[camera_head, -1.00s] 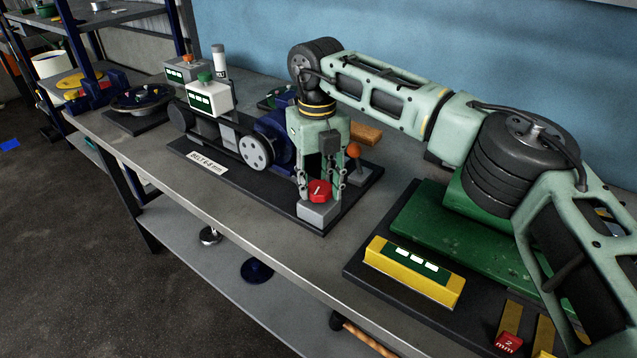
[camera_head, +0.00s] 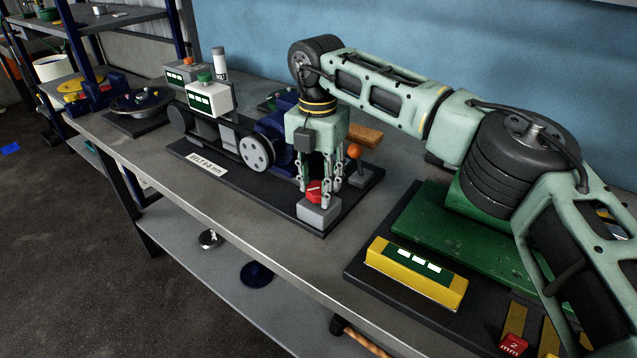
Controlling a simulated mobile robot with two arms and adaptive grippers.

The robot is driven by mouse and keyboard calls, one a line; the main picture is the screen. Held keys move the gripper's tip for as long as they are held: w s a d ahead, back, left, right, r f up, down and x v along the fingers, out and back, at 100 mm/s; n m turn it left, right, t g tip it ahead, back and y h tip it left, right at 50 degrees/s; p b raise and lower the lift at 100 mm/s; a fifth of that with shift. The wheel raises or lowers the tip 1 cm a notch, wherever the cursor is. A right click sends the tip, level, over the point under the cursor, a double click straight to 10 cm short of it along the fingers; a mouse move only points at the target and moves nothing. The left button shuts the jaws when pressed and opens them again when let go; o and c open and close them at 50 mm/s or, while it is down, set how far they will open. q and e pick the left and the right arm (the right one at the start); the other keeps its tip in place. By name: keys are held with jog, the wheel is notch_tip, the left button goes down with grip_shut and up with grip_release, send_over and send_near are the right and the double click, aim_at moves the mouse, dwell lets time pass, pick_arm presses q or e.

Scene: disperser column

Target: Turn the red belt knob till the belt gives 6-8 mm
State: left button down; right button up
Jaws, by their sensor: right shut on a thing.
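The red belt knob (camera_head: 313,194) sits on a grey block (camera_head: 318,214) at the front right corner of the dark belt-rig base. My right gripper (camera_head: 314,193) points down over it, with its fingers shut on the knob and partly hiding it. The belt rig has a black belt over a dark wheel at left and a grey pulley (camera_head: 255,154) in front of a blue motor. A white display box (camera_head: 209,98) with a green top stands over the belt; its digits are too small to read. A label reading "BELT 6-8 mm" (camera_head: 208,166) lies on the base. My left gripper is out of view.
An orange-topped lever (camera_head: 354,152) stands just right of my right gripper. A yellow block with displays (camera_head: 416,271) and a green plate (camera_head: 460,235) lie to the right. The bench's front edge runs close before the rig.

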aim_at(317, 187)
jog(key=shift+w+a+r+m, duration=0.1)
jog(key=shift+r+m, duration=0.05)
jog(key=shift+m, duration=0.45)
jog(key=o, duration=1.1)
jog(key=shift+a, duration=0.1)
jog(key=shift+r, duration=0.1)
notch_tip(317, 187, up, 12)
jog(key=shift+f, duration=0.2)
